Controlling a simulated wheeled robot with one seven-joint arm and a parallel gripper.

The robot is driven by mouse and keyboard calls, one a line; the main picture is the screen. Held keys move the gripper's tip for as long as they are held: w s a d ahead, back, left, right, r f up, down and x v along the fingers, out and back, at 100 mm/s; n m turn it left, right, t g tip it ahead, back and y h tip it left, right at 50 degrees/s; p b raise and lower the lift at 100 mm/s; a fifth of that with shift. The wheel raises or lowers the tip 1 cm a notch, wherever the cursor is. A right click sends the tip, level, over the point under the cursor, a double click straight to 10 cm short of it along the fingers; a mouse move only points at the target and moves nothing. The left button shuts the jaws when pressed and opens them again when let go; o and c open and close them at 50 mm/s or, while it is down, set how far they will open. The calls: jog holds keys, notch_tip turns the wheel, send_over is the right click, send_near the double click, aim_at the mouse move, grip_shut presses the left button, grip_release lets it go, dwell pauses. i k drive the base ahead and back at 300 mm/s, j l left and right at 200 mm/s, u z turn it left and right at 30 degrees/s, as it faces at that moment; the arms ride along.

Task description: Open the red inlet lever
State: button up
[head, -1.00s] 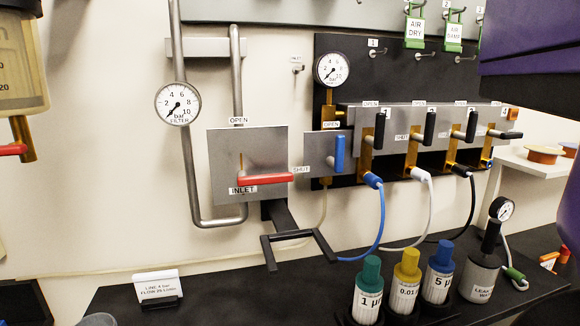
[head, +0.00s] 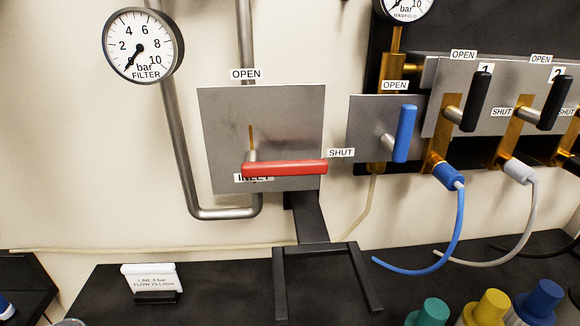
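The red inlet lever (head: 285,167) is on a square grey metal plate (head: 225,110) in the head view. Its handle lies nearly horizontal, from its pivot out to the right, with its tip near the SHUT label (head: 341,153). The OPEN label (head: 245,74) is above the plate. The INLET label (head: 254,178) is partly covered by the handle. My gripper is not in view, and nothing touches the lever.
A black forked bracket (head: 312,222) juts out below the plate. The filter gauge (head: 143,45) is upper left, its needle at the low end. Right of the plate are an upright blue lever (head: 405,133) and black levers (head: 475,101). Coloured bottle caps (head: 490,307) stand at lower right.

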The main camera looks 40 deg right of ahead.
aim_at(252, 168)
jog(key=k+j, duration=0.2)
jog(key=j, duration=0.15)
jog(key=k+j, duration=0.15)
jog(key=j, duration=0.2)
jog(key=k+j, duration=0.2)
jog(key=j, duration=0.15)
jog(key=u, duration=0.05)
